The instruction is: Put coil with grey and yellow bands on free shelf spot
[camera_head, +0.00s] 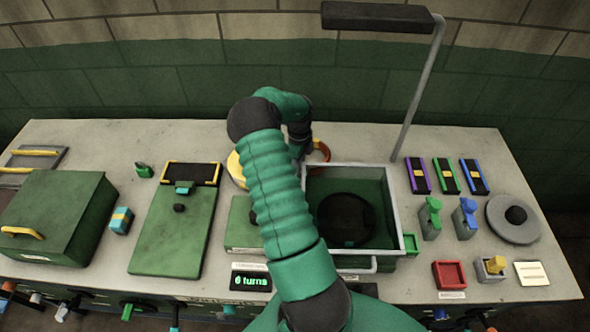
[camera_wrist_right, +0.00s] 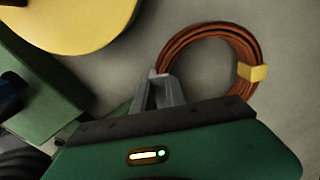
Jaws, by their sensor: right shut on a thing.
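An orange-brown coil (camera_wrist_right: 205,31) with a yellow band (camera_wrist_right: 259,73) shows in the wrist view. No grey band can be made out. My right gripper (camera_wrist_right: 158,80) is shut on the coil's left side; its fingertips hide part of the ring. In the head view the coil (camera_head: 322,151) is a small orange arc behind the open-topped box, beside my right gripper, mostly hidden by my arm. I cannot tell whether it touches the table. My left gripper is not in view. No free shelf spot can be clearly picked out.
A yellow disc (camera_wrist_right: 75,22) lies beside the coil. A white-rimmed green box (camera_head: 391,200) stands in front of the coil, with a lamp post (camera_head: 418,90) behind right. A green lidded box (camera_head: 55,215) is at left. Small blocks and holders fill the right side.

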